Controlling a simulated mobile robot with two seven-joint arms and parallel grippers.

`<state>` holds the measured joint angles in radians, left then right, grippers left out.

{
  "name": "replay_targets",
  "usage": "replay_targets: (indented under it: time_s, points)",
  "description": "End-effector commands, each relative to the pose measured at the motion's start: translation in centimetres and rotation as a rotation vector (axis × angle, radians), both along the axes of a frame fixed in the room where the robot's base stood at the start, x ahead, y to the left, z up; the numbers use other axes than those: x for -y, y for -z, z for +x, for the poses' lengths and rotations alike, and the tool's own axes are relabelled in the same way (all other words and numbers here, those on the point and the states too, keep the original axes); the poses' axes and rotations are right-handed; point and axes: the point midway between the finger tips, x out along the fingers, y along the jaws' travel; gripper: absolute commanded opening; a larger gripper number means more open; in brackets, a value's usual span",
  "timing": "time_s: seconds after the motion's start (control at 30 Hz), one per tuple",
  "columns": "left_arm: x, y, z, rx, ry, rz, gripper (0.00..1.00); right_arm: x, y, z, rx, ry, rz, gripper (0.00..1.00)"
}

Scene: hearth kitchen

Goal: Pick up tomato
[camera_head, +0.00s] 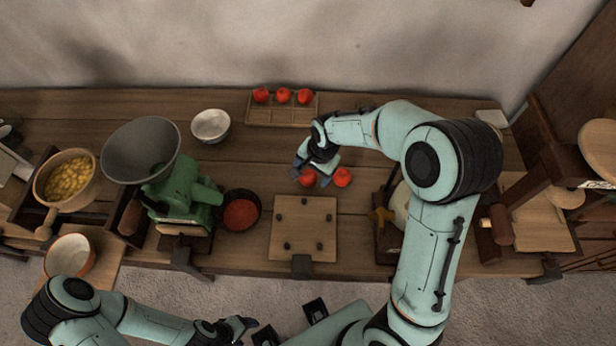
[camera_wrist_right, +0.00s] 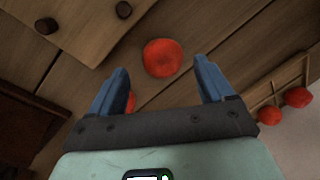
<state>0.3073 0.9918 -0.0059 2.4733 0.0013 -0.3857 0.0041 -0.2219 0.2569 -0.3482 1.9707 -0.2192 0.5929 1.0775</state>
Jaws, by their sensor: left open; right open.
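Two red tomatoes lie on the wooden worktop behind the square pegged board: a left tomato (camera_head: 308,178) and a right tomato (camera_head: 342,177). My right gripper (camera_head: 314,169) is open and empty, pointing down just above the left tomato and partly covering it. In the right wrist view, one tomato (camera_wrist_right: 162,57) shows beyond the gap between the two blue fingers, not gripped. Another tomato (camera_wrist_right: 131,101) is mostly hidden behind the left finger there. Three more tomatoes (camera_head: 283,95) sit in a wooden rack at the back. My left gripper (camera_head: 256,328) is open and empty in front of the table.
The pegged board (camera_head: 304,212) lies close in front of the tomatoes. The compartmented rack (camera_head: 283,116) stands near the wall. A green grinder (camera_head: 180,200) and a dark bowl of red food (camera_head: 240,211) are to the left. A white bowl (camera_head: 210,125) stands behind them.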

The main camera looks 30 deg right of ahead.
Motion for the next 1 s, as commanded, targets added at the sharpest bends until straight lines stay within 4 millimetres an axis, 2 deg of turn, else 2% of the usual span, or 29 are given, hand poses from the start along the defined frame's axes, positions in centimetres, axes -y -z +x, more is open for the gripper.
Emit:
replay_targets:
  time_s: [0.1, 0.2, 0.5, 0.57, 0.6, 0.7, 1.0]
  points:
    - [0.0, 0.0, 0.0, 0.000, 0.000, 0.000, 0.68, -0.3, 1.9, 0.6, -0.004, 0.002, -0.001, 0.81]
    - [0.0, 0.1, 0.0, 0.000, 0.000, 0.000, 0.68, -0.4, 3.0, 0.8, -0.002, 0.001, -0.001, 0.81]
    - [0.0, 0.1, 0.0, 0.000, 0.000, 0.000, 0.68, -0.5, 3.4, 0.9, 0.001, 0.000, 0.000, 0.81]
    - [0.0, 0.1, 0.0, 0.000, 0.000, 0.000, 0.68, -0.5, 3.4, 0.9, 0.001, 0.000, 0.000, 0.62]
    - [0.0, 0.1, 0.0, 0.000, 0.000, 0.000, 0.68, -0.5, 3.3, 0.9, 0.001, 0.000, 0.000, 0.48]
    - [0.0, 0.1, 0.0, 0.000, 0.000, 0.000, 0.68, -0.5, 3.3, 0.9, 0.000, 0.000, 0.000, 0.21]
    - [0.0, 0.1, 0.0, 0.000, 0.000, 0.000, 0.68, -0.5, 3.2, 0.9, 0.001, 0.000, 0.000, 0.20]
